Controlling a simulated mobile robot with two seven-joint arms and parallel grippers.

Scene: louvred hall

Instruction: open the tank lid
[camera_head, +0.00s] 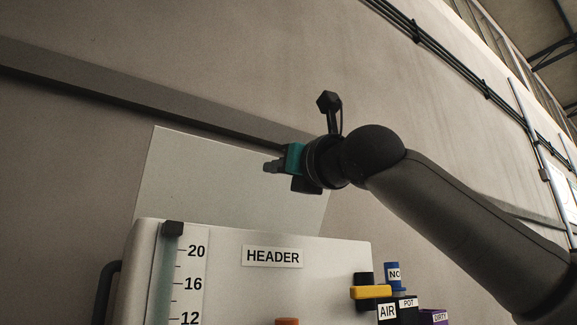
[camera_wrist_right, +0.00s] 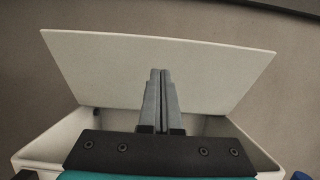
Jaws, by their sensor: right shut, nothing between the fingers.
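The white tank (camera_head: 330,252) with the HEADER label stands at the bottom of the head view. Its pale flat lid (camera_head: 215,180) is swung up and stands steeply behind the tank's top edge. In the right wrist view the lid (camera_wrist_right: 90,65) stands raised at the far side, and the open tank (camera_wrist_right: 255,148) shows its inner walls below. My right gripper (camera_head: 268,167) is shut and empty above the tank, in front of the lid. Its closed fingers (camera_wrist_right: 160,73) overlap the lid in the wrist view; I cannot tell whether they touch it. My left gripper is not in view.
A level gauge (camera_head: 185,285) with numbers runs down the tank's front left, with a dark handle (camera_head: 103,292) beside it. Yellow, blue and purple labelled fittings (camera_head: 370,292) sit at the right. A grey wall (camera_head: 90,150) with a ledge rises behind.

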